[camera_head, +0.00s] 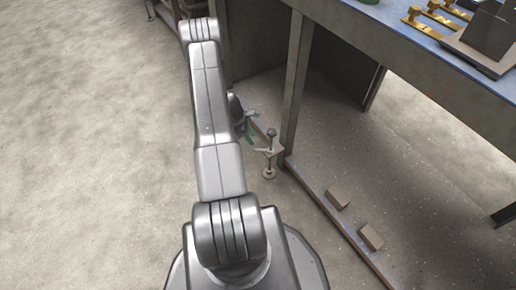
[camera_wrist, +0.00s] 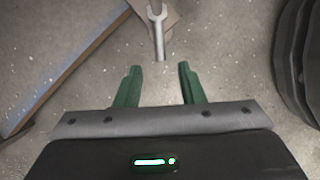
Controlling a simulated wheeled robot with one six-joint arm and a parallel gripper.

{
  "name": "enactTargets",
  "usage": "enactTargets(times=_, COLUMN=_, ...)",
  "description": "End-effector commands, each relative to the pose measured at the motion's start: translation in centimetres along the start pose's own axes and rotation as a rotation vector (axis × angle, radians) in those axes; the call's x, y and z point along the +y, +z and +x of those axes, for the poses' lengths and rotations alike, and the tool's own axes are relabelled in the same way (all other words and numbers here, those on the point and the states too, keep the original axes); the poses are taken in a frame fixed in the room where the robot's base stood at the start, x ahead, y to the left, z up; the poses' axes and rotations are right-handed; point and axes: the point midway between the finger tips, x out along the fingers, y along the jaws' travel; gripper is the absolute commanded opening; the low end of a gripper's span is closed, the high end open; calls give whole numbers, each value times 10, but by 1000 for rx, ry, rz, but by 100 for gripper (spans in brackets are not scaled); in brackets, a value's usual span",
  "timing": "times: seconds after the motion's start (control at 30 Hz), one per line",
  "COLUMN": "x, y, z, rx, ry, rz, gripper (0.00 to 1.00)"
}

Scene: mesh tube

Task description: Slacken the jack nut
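In the head view a small screw jack (camera_head: 269,156) stands at the near corner of the bench's low frame, with a knob on top and a round foot on the floor. A short bar juts left at its mid-height; I cannot tell the nut's details. My gripper is mostly hidden behind my arm there. In the wrist view my gripper (camera_wrist: 158,82) has two green fingers spread apart, with bare floor showing between them. A grey open-ended wrench (camera_wrist: 160,36) lies ahead of the fingertips, its shank pointing toward the gap. The fingers do not appear to touch it.
A bench with a blue top (camera_head: 375,30) stands at the right, carrying brass pieces and a dark block. Its leg (camera_head: 297,80) rises just behind the jack. The floor at the left (camera_head: 90,150) is clear.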

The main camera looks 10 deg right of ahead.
Motion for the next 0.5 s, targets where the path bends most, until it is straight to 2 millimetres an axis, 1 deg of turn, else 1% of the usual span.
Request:
enactTargets(times=0.03, x=-1, y=-1, z=16, rx=0, ry=-2, rz=1, gripper=36)
enactTargets(times=0.2, x=-1, y=-1, z=51, rx=0, ry=-2, rz=1, gripper=36)
enactTargets(times=0.33, x=0, y=0, z=70, rx=0, ry=-1, rz=2, gripper=36)
enactTargets(times=0.5, x=0, y=0, z=83, rx=0, ry=0, rz=1, gripper=36)
